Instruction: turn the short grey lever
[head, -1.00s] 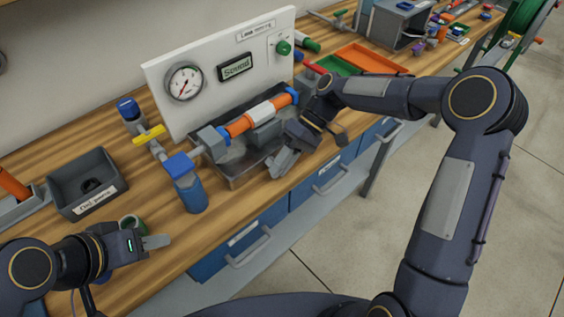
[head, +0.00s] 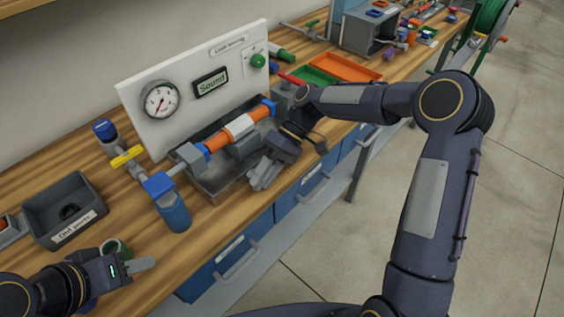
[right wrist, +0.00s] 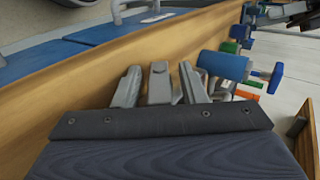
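My right gripper (head: 262,175) is at the front edge of the skid's metal tray (head: 223,193), below the orange pipe. In the right wrist view its fingers (right wrist: 158,90) are apart. A short grey piece (right wrist: 159,82) shows between them; I cannot tell whether it is the lever or whether it is touched. No short grey lever stands out clearly in the head view, and my right gripper hides part of the tray. My left gripper (head: 138,266) is low at the left, beside a green ring (head: 117,248); its opening is not clear.
A white panel (head: 150,75) with a gauge (head: 160,100) stands behind the orange pipe (head: 218,139). A grey bin (head: 62,207) is further left. A red handle (head: 291,79) is right.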

